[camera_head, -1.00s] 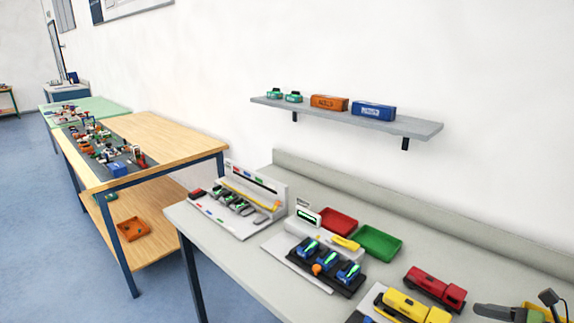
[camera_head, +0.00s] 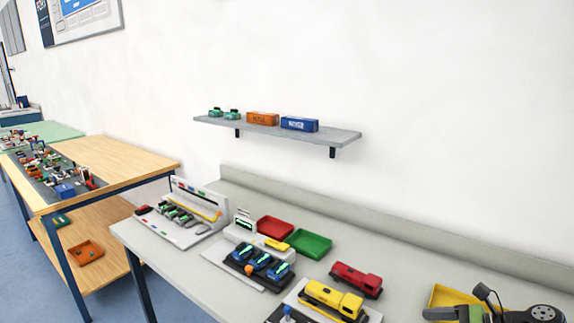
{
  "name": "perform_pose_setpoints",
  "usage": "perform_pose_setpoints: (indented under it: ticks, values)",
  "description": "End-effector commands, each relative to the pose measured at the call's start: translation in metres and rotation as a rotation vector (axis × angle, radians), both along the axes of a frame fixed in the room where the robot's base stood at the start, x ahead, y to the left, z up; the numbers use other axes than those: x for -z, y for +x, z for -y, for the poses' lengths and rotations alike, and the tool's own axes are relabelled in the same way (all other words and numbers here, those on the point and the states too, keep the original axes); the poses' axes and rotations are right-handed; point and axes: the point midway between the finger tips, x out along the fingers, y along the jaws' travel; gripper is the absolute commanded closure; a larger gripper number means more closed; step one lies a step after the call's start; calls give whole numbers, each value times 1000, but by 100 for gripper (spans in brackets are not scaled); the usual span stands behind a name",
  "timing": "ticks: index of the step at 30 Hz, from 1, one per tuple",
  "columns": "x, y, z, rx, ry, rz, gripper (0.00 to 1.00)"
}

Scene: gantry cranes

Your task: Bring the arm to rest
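A dark grey-green and black mechanism (camera_head: 470,312) with a round black end on a thin stalk is cut off at the lower right edge.
The bench holds a yellow truck (camera_head: 333,300), red truck (camera_head: 356,279), red tray (camera_head: 275,228), green tray (camera_head: 310,243), yellow tray (camera_head: 446,294), blue models (camera_head: 262,263) and a white rack (camera_head: 202,200). A wall shelf (camera_head: 345,136) hangs above. A wooden table (camera_head: 125,160) stands left.

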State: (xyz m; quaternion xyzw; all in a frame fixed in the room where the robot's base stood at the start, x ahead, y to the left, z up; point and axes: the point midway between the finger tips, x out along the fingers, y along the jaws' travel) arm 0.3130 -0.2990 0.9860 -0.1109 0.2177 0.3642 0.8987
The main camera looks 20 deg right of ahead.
Motion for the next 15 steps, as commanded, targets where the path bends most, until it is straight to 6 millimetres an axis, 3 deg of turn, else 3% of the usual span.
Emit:
perform_pose_setpoints:
  ticks: [8,15]
  values:
    - [4,21,-55,-238,-189,-76,19]
    - [2,27,-126,-592,-479,-142,19]
